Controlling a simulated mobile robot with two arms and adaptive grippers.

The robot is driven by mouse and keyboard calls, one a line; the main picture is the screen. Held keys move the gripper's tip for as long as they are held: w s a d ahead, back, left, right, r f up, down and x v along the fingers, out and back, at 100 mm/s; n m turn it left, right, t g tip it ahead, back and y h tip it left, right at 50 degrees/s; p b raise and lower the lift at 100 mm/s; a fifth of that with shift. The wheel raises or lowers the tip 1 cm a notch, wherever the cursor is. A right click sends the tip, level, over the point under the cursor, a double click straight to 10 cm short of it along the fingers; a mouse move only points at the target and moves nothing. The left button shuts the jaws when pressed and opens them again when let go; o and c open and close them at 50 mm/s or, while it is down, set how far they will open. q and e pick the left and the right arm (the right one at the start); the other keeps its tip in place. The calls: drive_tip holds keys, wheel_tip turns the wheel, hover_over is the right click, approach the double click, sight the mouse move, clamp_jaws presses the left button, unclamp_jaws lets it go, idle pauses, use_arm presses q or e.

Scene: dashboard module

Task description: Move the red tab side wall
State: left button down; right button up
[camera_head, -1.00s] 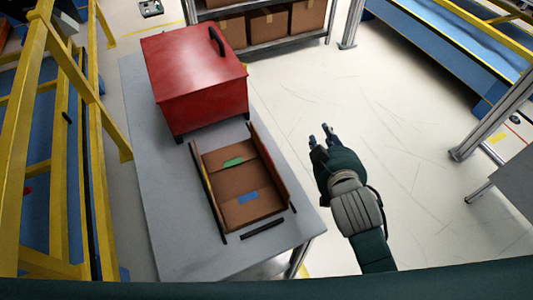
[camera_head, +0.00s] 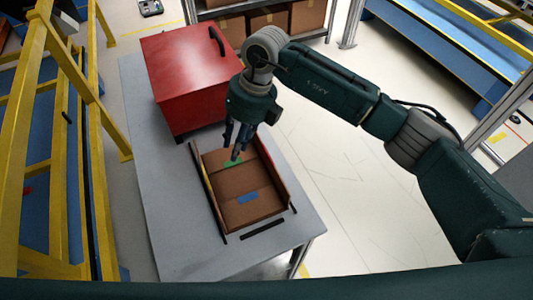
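An open brown tray-like assembly (camera_head: 262,208) lies on the grey table, with a green tab (camera_head: 233,162) and a blue tab (camera_head: 248,197) on its floor. A dark-edged side wall (camera_head: 207,188) runs along its left, and a brown side wall (camera_head: 271,167) stands along its right. My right gripper (camera_head: 235,150) points down over the far end of the tray, close to the green tab. Its two fingers look apart with nothing between them. Whether they touch the tray is unclear. My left gripper is out of view.
A red box (camera_head: 190,85) with a black handle stands on the grey table (camera_head: 170,235) behind the tray. A loose black bar (camera_head: 262,229) lies in front of it. Yellow railing (camera_head: 30,130) borders the left. The table's near left surface is clear.

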sight(268, 162)
drive_tip(key=w+d+h, duration=0.1)
drive_tip(key=d, duration=0.1)
drive_tip(key=w+d+h, duration=0.1)
drive_tip(key=d, duration=0.2)
drive_tip(key=w+d+h, duration=0.1)
drive_tip(key=d, duration=0.1)
drive_tip(key=shift+w+d+r+m+t, duration=0.1)
drive_tip(key=shift+d+r+m+t, duration=0.25)
drive_tip(key=shift+m+t, duration=0.05)
wheel_tip(268, 162, down, 9)
drive_tip(key=p, duration=0.3)
drive_tip(key=shift+f, duration=0.75)
clamp_jaws()
drive_tip(key=shift+a, duration=0.1)
